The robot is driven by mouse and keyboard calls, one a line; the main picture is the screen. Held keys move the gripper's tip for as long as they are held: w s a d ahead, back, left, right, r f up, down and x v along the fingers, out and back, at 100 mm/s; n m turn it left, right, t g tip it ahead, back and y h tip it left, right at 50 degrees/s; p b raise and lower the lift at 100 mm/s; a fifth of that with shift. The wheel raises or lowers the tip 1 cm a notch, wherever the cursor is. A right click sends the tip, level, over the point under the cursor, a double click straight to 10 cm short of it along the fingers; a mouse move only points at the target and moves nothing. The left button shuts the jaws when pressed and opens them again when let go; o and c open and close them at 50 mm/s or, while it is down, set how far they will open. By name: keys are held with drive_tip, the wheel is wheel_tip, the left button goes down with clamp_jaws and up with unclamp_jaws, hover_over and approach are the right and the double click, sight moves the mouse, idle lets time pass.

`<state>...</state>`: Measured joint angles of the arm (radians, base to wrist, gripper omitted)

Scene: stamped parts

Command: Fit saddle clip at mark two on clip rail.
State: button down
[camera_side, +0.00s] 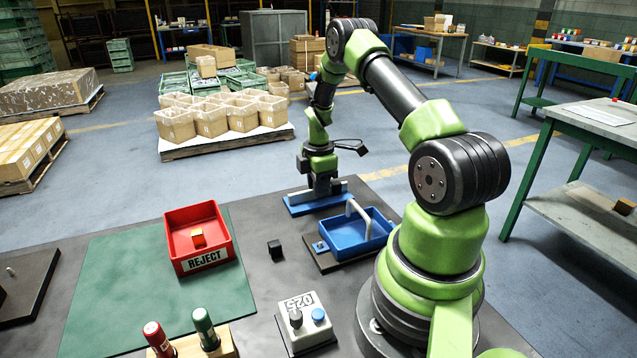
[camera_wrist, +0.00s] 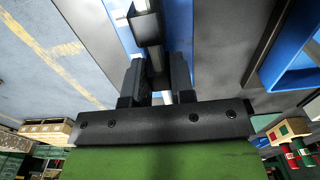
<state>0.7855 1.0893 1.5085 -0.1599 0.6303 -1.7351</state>
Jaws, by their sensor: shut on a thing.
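The clip rail (camera_side: 339,187) is a grey bar on a blue base (camera_side: 305,208) at the far side of the dark table. My gripper (camera_side: 322,190) points down at the rail, its fingers low against it. In the wrist view my gripper (camera_wrist: 157,70) is shut on a small piece, taken as the saddle clip, mostly hidden between the dark fingers. A black block (camera_wrist: 147,27) shows just beyond the fingertips; I cannot tell whether it is part of the held piece. The rail's marks cannot be made out, nor whether the clip is seated.
A blue tray (camera_side: 350,246) with a pale bar across it stands close in front of the rail. A small black block (camera_side: 275,249) lies on the table. A button box (camera_side: 305,325) stands in front.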

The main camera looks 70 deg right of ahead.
drive_tip(key=shift+f, duration=0.25)
drive_tip(key=c, duration=0.9)
unclamp_jaws()
wheel_tip(320, 180, up, 10)
drive_tip(key=shift+f, duration=0.1)
